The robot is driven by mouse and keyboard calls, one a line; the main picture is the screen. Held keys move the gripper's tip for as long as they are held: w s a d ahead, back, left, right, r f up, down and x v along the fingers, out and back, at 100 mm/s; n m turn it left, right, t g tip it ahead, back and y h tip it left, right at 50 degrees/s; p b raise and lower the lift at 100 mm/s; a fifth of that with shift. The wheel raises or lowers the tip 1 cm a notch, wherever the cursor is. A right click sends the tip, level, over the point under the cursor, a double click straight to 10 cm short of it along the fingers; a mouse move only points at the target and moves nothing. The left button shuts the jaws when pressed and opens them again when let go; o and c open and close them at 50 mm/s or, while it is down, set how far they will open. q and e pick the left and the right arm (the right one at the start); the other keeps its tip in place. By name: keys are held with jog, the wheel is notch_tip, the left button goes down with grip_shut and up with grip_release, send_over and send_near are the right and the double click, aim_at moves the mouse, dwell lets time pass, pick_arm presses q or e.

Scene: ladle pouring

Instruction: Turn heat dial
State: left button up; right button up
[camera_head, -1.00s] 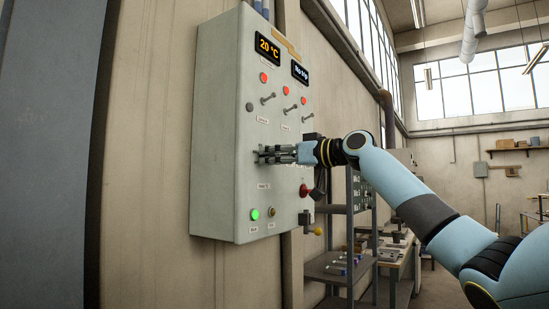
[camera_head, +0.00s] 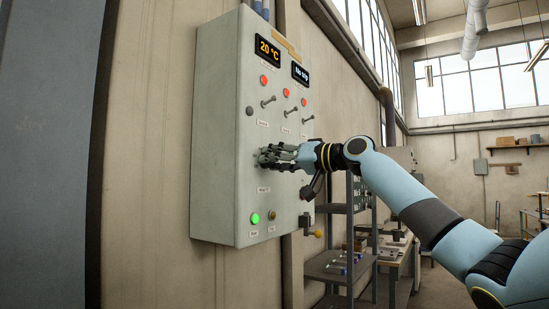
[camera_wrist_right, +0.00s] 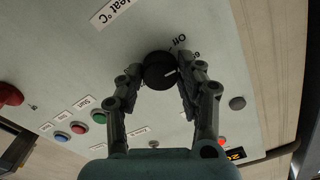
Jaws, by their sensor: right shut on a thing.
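The heat dial (camera_wrist_right: 160,71) is a round black knob with a white mark, on the pale control panel (camera_head: 220,150). In the right wrist view it sits between the two fingertips, beside printed "Off" and "Heat °C" labels. My right gripper (camera_wrist_right: 158,82) is shut on the dial. In the head view the right gripper (camera_head: 268,157) reaches in from the right and its fingers hide the dial. The display (camera_head: 268,50) at the top of the panel reads 20 °C. The left gripper is not in view.
Several toggle switches (camera_head: 268,102) and red lamps (camera_head: 264,80) are above the gripper. A lit green button (camera_head: 255,218) is below it. A second display (camera_head: 300,73) reads "No trip". A metal shelf (camera_head: 335,265) stands to the right.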

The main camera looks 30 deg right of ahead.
jog(key=shift+r+m+p, duration=0.1)
jog(key=shift+m+p, duration=3.1)
jog(key=shift+m, duration=3.2)
jog(key=o, duration=1.1)
jog(key=shift+o, duration=0.2)
